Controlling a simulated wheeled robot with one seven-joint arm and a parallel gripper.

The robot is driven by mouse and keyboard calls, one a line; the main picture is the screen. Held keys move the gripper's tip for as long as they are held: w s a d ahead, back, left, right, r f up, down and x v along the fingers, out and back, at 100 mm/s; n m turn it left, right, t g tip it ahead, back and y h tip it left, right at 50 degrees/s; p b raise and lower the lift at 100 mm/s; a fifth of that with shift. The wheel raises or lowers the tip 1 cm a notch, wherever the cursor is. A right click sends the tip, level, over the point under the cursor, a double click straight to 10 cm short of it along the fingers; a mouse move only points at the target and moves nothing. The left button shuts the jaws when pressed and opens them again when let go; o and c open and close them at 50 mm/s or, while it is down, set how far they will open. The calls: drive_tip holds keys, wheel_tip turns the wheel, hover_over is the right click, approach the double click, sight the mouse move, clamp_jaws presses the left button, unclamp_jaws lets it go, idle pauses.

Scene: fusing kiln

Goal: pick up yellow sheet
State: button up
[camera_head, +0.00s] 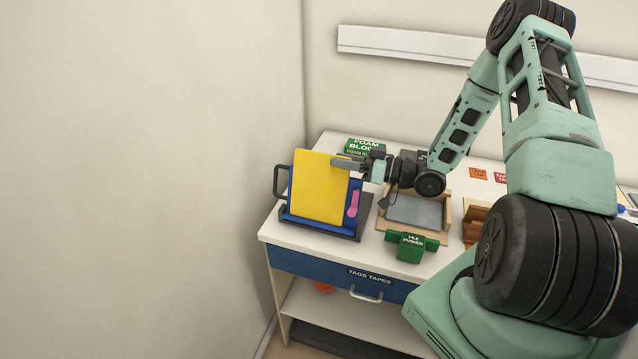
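The yellow sheet (318,190) stands nearly upright, leaning slightly, in front of a blue panel (297,218) on a dark base at the left end of the worktop. A pink piece (352,204) shows on the blue panel at the sheet's right edge. My gripper (347,163) reaches in from the right, with its grey fingers at the sheet's upper right corner. The fingers overlap the sheet in this view. I cannot tell whether they touch it, or whether they are open or shut.
A black handle (280,182) sticks out left of the blue panel. A green foam block box (365,146) lies behind my gripper. A wooden tray (383,222) with a grey plate and a green pile pusher (411,246) are to the right. The wall is close at left.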

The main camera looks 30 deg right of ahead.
sight(332, 155)
drive_tip(key=shift+w+a+r+p, duration=0.15)
drive_tip(key=shift+w+a+p, duration=0.2)
drive_tip(key=shift+w, duration=0.2)
drive_tip(key=shift+w+a+r+p, duration=0.2)
drive_tip(key=shift+w+a, duration=0.1)
drive_tip(key=shift+w, duration=0.2)
drive_tip(key=shift+w+a+f, duration=0.2)
drive_tip(key=shift+w+a, duration=0.05)
drive_tip(key=shift+w, duration=0.1)
clamp_jaws()
idle(0.4)
